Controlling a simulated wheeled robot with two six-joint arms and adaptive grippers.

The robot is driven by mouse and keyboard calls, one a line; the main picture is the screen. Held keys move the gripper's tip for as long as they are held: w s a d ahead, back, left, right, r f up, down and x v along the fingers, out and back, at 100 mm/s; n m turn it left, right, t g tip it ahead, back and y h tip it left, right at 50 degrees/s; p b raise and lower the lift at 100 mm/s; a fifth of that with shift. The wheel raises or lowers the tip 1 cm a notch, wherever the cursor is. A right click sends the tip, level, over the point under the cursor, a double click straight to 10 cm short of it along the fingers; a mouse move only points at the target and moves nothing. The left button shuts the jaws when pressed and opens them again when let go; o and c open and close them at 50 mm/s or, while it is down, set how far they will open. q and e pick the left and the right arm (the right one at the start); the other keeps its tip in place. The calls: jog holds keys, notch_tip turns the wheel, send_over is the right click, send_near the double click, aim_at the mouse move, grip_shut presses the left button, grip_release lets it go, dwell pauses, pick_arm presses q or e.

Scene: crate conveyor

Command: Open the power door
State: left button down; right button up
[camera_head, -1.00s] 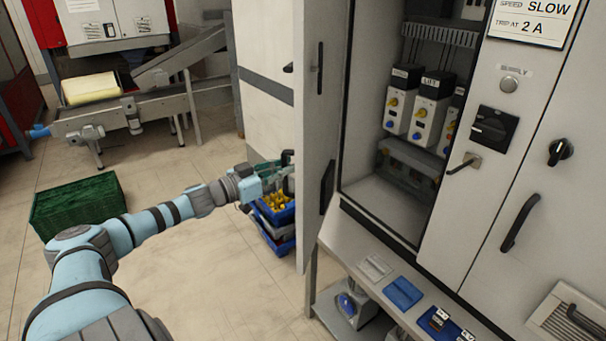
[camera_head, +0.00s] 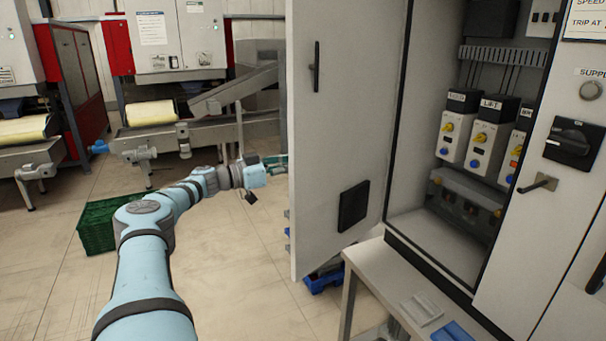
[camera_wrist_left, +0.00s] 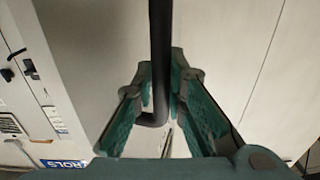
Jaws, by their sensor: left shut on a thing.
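The power door (camera_head: 345,110) is a light grey cabinet door, standing wide open with its inner face towards my head camera. Inside the cabinet, labelled breaker units (camera_head: 488,138) with yellow and blue knobs are exposed. My left gripper (camera_wrist_left: 162,78) is shut on the black bar handle (camera_wrist_left: 160,45) of the door, with a teal-lined finger on each side of the bar. In the head view the gripper is partly hidden behind the door's free edge, and the handle is hidden. My right gripper is not in view.
A green crate (camera_head: 97,226) stands on the floor at left. Blue bins (camera_head: 325,280) sit partly behind the door. Conveyors (camera_head: 150,139) stand behind; the middle floor is clear.

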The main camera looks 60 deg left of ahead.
pick_arm(q)
jog(key=shift+a, duration=0.1)
dwell(0.3)
jog(key=c, duration=1.6)
grip_release()
